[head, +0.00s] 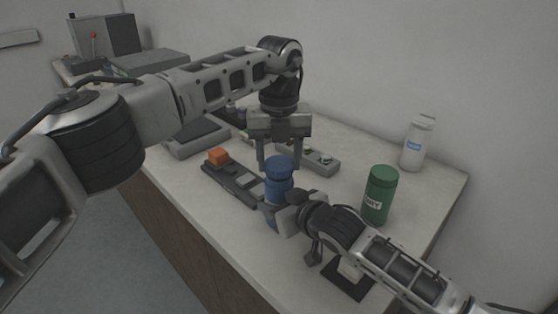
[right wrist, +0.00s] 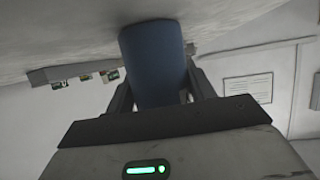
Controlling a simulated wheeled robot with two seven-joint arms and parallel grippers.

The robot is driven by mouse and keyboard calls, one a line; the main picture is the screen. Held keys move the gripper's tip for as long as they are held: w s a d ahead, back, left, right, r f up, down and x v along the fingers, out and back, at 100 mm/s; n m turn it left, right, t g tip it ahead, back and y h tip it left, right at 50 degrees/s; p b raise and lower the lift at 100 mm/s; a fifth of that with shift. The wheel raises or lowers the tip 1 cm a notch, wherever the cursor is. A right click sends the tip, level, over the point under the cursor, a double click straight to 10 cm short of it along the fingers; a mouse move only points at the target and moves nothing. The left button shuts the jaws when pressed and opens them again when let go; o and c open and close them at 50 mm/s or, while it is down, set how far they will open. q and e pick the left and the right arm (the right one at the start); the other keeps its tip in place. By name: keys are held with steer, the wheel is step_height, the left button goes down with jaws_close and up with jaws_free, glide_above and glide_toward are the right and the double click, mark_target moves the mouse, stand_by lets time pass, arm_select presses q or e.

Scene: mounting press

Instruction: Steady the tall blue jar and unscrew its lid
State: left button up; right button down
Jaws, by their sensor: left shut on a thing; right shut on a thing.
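The tall blue jar (head: 277,194) stands upright near the middle of the bench, with its blue lid (head: 279,169) on top. My left gripper (head: 279,160) points straight down from above and is shut on the lid, one finger at each side. My right gripper (head: 284,204) comes in low from the right and is shut on the jar's body, hiding part of it. In the right wrist view the blue jar (right wrist: 155,65) sits between the two fingers of my right gripper (right wrist: 160,90). The thread under the lid cannot be made out.
A green labelled jar (head: 379,194) stands right of the blue jar, and a white bottle (head: 417,143) stands at the back right. A grey strip (head: 320,160) lies behind. The bench's right corner is clear.

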mark_target(279, 163)
arm_select(q)
steer(key=shift+r, duration=0.1)
steer(key=shift+r, duration=1.95)
arm_select(e)
steer(key=shift+c, duration=2.3)
jaws_free()
